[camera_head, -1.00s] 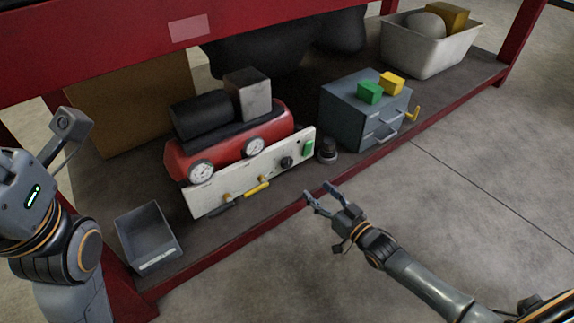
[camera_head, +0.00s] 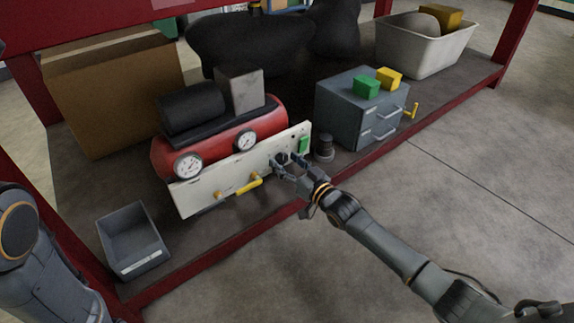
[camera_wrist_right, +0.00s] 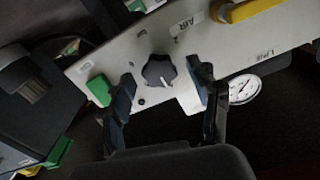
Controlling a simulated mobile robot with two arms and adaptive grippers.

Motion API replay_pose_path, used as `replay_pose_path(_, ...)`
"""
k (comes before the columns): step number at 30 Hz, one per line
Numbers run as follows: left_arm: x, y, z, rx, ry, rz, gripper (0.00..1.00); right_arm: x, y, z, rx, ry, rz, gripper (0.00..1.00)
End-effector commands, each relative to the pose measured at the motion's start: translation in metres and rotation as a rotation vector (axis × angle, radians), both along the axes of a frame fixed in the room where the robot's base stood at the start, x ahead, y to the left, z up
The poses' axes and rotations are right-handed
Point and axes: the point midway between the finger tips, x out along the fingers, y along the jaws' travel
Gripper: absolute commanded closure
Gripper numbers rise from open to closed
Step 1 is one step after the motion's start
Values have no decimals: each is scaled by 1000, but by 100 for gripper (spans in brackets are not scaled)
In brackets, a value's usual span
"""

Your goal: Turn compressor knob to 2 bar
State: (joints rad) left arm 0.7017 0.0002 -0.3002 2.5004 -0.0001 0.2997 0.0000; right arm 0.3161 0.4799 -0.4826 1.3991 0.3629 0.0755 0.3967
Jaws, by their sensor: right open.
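The red compressor (camera_head: 215,143) stands on the lower shelf behind a white control panel (camera_head: 222,181). The dark knob on the panel shows in the right wrist view (camera_wrist_right: 159,70), with a light pointer mark on its rim. My right gripper (camera_head: 280,163) is open at the panel in the head view, and its fingers partly hide the knob there. In the right wrist view its two fingertips (camera_wrist_right: 166,86) stand on either side of the knob with gaps, apart from it. Two round gauges (camera_head: 188,165) are on the compressor's front. My left gripper is out of view; only part of my left arm shows.
A yellow-handled valve (camera_head: 243,185) and a green switch (camera_head: 304,144) flank the knob. A dark round object (camera_head: 325,147) stands beside the panel, near a grey drawer cabinet (camera_head: 340,108). An open grey bin (camera_head: 133,246) is at left. The floor in front is clear.

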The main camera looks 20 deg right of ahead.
Motion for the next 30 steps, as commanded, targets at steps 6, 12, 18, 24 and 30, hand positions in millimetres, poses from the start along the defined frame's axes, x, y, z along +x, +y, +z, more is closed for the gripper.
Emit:
replay_pose_path(6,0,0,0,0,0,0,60,0,0,0,0,1,0,53)
replay_pose_path(12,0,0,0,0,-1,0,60,0,0,0,0,1,0,93)
replay_pose_path(18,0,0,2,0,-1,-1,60,-1,0,0,-8,-2,0,93)
replay_pose_path(24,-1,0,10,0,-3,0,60,-1,0,1,-65,-21,-1,93)
replay_pose_path(30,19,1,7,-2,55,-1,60,-1,1,3,-188,-66,-1,93)
